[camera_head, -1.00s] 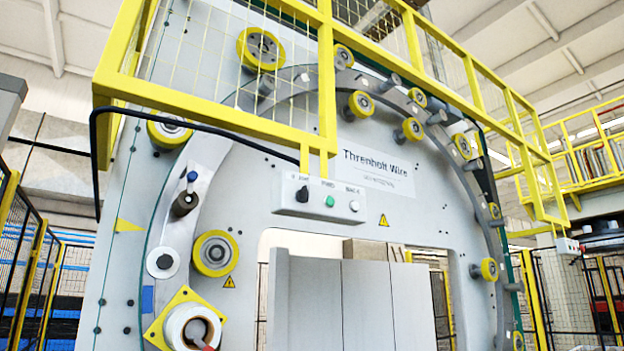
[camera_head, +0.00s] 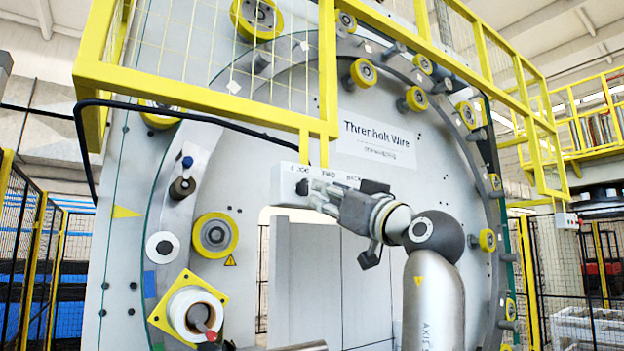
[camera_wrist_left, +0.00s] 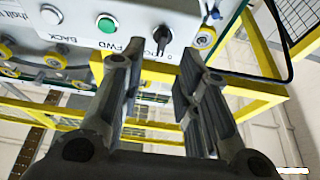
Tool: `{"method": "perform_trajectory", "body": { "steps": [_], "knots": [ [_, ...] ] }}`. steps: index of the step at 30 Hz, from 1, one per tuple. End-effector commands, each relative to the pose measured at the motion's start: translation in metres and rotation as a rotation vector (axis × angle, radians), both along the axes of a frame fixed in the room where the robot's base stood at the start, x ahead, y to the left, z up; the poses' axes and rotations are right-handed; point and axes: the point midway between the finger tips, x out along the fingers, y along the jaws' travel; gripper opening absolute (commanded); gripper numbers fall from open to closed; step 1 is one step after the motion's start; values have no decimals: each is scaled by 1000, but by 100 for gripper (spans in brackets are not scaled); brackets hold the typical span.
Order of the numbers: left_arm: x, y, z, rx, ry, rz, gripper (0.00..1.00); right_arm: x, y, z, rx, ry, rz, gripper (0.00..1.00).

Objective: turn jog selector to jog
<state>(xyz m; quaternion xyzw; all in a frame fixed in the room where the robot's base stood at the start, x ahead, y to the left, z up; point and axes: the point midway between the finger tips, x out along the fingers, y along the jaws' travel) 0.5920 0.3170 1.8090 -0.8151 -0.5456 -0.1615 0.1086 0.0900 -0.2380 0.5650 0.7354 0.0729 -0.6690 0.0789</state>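The grey control box (camera_head: 285,179) hangs under the yellow platform on the machine's front. Its black jog selector knob (camera_head: 302,187) is at the box's left end; I cannot tell which mark it points to. In the left wrist view, the knob (camera_wrist_left: 162,38) shows between and beyond my fingers, next to the green FWD button (camera_wrist_left: 106,24) and a white button (camera_wrist_left: 51,14). My left gripper (camera_head: 318,191) is just in front of the box, fingertips close to the knob's right. Its fingers (camera_wrist_left: 158,72) are apart with nothing between them. My right gripper is not in view.
A yellow railing (camera_head: 205,98) and a black cable (camera_head: 180,110) run above and left of the box. Yellow rollers (camera_head: 215,235) stick out from the ring. A white spool (camera_head: 192,310) is at lower left.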

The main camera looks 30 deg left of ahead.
Motion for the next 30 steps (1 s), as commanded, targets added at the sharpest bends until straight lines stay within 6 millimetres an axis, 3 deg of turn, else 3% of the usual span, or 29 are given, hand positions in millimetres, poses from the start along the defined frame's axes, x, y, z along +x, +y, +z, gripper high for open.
{"method": "perform_trajectory", "body": {
  "steps": [1, 9, 23, 30],
  "knots": [
    [4, 10, 10, -2, 1, 2, 30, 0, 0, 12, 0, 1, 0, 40],
    [19, 45, 24, 1, 2, 0, 30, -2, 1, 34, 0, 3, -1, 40],
    [24, 56, 25, 1, 1, -3, 30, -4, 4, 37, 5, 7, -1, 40],
    [24, 56, 25, 1, 0, -2, 2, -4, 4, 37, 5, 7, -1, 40]
  ]
}}
